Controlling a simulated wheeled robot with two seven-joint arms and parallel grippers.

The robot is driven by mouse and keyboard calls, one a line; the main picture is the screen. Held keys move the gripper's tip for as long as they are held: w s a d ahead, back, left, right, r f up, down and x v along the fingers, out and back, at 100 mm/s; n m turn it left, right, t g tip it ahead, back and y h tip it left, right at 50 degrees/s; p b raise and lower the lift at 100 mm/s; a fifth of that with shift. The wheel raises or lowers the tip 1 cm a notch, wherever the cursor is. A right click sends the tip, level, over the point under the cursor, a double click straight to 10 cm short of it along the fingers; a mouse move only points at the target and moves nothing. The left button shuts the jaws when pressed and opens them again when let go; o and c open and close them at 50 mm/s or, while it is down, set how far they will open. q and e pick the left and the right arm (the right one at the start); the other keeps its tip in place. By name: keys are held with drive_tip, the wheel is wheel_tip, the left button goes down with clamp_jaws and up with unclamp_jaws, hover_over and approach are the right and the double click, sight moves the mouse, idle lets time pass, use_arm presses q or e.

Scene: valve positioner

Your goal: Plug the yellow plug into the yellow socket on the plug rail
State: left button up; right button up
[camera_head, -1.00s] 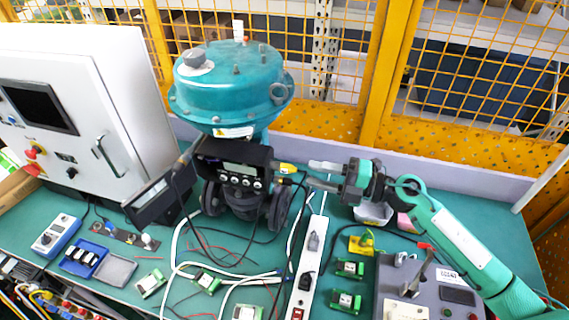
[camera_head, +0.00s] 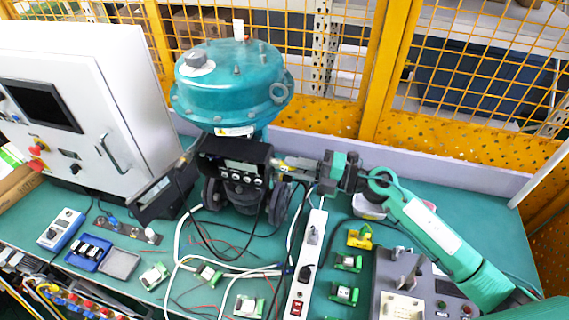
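A small yellow part (camera_head: 280,162) shows at the right side of the black positioner box, mostly covered by my gripper; I cannot tell whether it is the plug. My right gripper (camera_head: 284,165) reaches it from the right, its fingertips at the part. Whether the fingers are closed on it is not clear. A yellow connector (camera_head: 360,238) sits at the far end of a row of green connectors (camera_head: 348,262) on the bench, right of the white power strip. Whether it is the yellow socket is unclear at this size. My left gripper is not in view.
The power strip (camera_head: 306,262), loose cables and several green connectors cover the middle front. A grey device (camera_head: 405,285) stands front right. The bench (camera_head: 480,205) is clear at the far right.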

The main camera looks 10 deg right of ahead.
drive_tip(key=shift+d, duration=0.1)
clamp_jaws()
drive_tip(key=shift+b+v, duration=0.3)
drive_tip(key=shift+v, duration=0.7)
drive_tip(key=shift+d, duration=0.1)
drive_tip(key=shift+b+v, duration=0.5)
drive_tip(key=shift+v, duration=1.05)
drive_tip(key=shift+s, duration=0.1)
